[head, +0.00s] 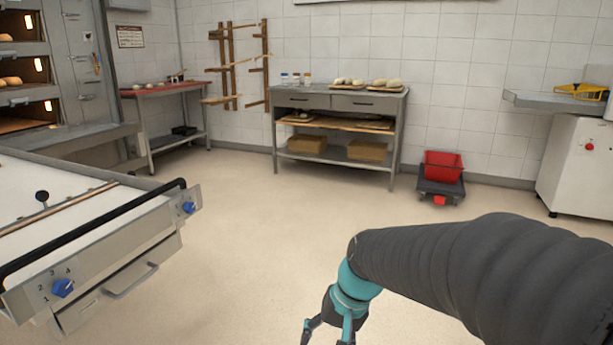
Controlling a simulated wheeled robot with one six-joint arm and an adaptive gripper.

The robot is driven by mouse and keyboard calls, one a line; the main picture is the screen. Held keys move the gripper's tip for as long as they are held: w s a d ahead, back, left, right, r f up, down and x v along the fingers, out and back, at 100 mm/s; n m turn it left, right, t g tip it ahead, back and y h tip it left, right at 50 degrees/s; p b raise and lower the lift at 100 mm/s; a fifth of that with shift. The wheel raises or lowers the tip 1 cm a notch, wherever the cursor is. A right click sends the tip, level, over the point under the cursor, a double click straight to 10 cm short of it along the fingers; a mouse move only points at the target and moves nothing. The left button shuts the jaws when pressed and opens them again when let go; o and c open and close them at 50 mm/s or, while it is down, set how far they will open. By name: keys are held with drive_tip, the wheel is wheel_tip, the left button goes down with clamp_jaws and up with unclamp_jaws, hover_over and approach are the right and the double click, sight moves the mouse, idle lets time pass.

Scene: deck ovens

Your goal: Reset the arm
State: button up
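My arm (450,265) reaches in from the right edge of the head view, in a dark ribbed sleeve, and bends down at a teal joint. My gripper (328,338) hangs at the bottom middle of the view, above the open floor. Two teal and dark finger parts show spread apart, but the fingertips are cut off by the lower edge. I see nothing held in the part that shows.
A loader (100,232) with a black bar and blue knobs stands at left, before the deck oven (60,60). A steel workbench (335,102), a red bucket (443,166) on a dolly and a white machine (580,165) line the back. The floor (270,240) between is clear.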

drive_tip(key=s+d+r+t+h, duration=0.1)
drive_tip(key=s+d+r+t, duration=0.1)
drive_tip(key=s+d, duration=0.4)
drive_tip(key=s+d+r+n+t+h, duration=0.1)
drive_tip(key=s+d+r+t+h, duration=0.1)
drive_tip(key=s+d+r, duration=0.3)
drive_tip(key=shift+s+d+r+t+h, duration=0.35)
drive_tip(key=shift+s+d, duration=0.25)
drive_tip(key=shift+s, duration=0.3)
